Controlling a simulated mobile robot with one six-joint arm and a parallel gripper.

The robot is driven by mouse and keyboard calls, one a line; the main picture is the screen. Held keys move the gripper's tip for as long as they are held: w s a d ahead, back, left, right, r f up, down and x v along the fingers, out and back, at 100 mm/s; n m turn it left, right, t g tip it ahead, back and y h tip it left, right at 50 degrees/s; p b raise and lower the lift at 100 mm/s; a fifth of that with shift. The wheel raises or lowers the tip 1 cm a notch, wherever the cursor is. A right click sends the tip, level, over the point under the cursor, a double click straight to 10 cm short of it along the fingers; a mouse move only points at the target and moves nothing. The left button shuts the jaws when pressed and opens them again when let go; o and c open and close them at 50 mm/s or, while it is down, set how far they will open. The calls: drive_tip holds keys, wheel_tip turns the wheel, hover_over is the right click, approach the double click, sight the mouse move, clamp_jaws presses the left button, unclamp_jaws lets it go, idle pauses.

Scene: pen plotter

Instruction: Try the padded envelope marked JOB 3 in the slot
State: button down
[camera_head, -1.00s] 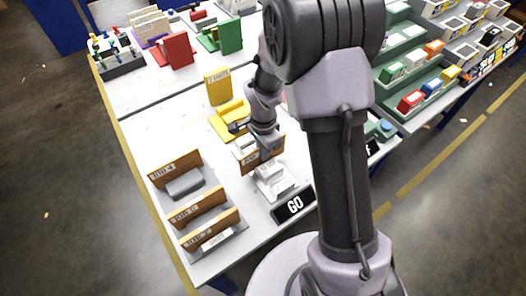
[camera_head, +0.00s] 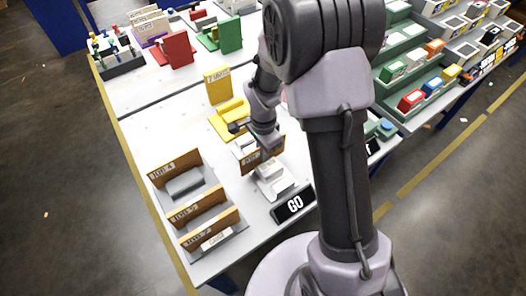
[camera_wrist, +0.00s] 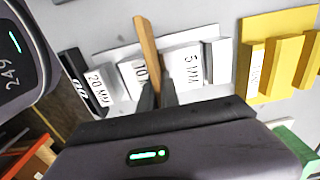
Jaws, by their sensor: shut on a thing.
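My gripper (camera_wrist: 157,97) is shut on a brown padded envelope (camera_wrist: 146,45), seen edge-on in the wrist view. The envelope (camera_head: 262,162) stands upright in the head view; its label is too small to read surely. It is at the white slotted gauge (camera_head: 272,184) near the table's front edge. In the wrist view the gauge blocks (camera_wrist: 187,66) read 20 MM, 10 MM and 5 MM. The envelope stands between the 10 MM and 5 MM labels, partly covering the 10 MM one. I cannot tell how deep it sits in a slot.
Several brown envelopes stand in a grey rack (camera_head: 185,186) at left. A yellow stand (camera_head: 231,112) is behind the gauge, and a black GO sign (camera_head: 293,204) in front of it. Red (camera_head: 172,50) and green (camera_head: 229,37) stands are farther back.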

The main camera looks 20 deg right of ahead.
idle(0.4)
drive_tip(key=shift+r+p, duration=2.45)
drive_tip(key=shift+r, duration=1.15)
drive_tip(key=shift+f, duration=0.1)
